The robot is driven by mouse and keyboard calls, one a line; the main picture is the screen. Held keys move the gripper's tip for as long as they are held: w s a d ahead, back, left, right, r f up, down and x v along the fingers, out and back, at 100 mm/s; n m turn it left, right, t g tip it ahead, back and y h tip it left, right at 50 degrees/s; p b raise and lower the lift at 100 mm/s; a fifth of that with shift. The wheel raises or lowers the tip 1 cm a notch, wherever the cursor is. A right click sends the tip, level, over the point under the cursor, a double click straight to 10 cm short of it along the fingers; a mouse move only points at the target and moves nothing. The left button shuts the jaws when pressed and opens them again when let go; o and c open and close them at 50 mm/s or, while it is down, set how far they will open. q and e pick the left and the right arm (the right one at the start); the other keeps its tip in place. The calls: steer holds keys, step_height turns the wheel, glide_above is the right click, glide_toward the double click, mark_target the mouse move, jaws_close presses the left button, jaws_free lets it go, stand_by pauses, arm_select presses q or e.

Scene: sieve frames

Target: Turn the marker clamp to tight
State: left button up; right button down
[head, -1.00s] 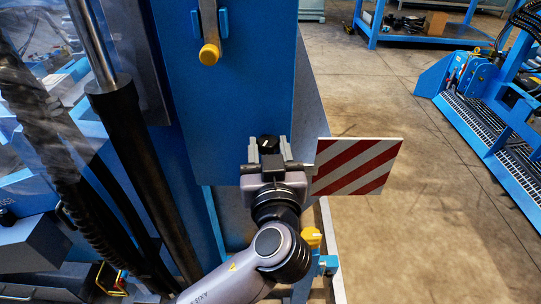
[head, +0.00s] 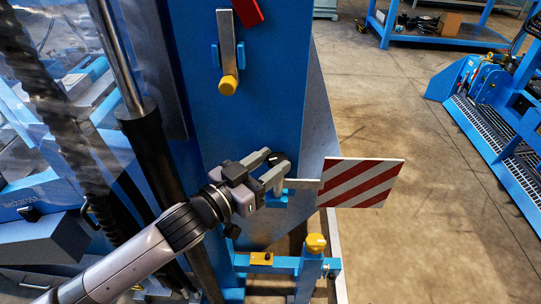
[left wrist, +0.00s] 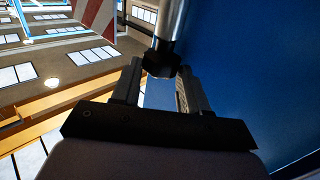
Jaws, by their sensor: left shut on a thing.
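The marker clamp is a black knob (head: 277,159) on the front of the blue post, at the inner end of the marker's grey arm. The marker is a red-and-white striped board (head: 361,183) standing out to the right of the post. My left gripper (head: 269,168) reaches in from the lower left and is shut on the knob, one finger on each side. In the left wrist view the dark knob (left wrist: 161,62) sits at the fingertips, below a metal rod. The fingers partly hide the knob in the head view. My right gripper is not in view.
Above the clamp, a grey lever with a yellow end (head: 228,86) hangs on the blue post (head: 270,90). A yellow-capped blue post (head: 315,244) stands below. A black cylinder (head: 150,150) is close to my left arm. Open floor lies to the right.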

arm_select(q)
steer(key=shift+w+a+m+g+h+p, duration=0.15)
steer(key=shift+m+g+h+p, duration=0.15)
steer(key=shift+m+g+h, duration=0.4)
steer(key=o, duration=1.1)
steer(key=shift+c, duration=0.2)
steer(key=shift+r, duration=0.1)
steer(key=shift+a, duration=0.1)
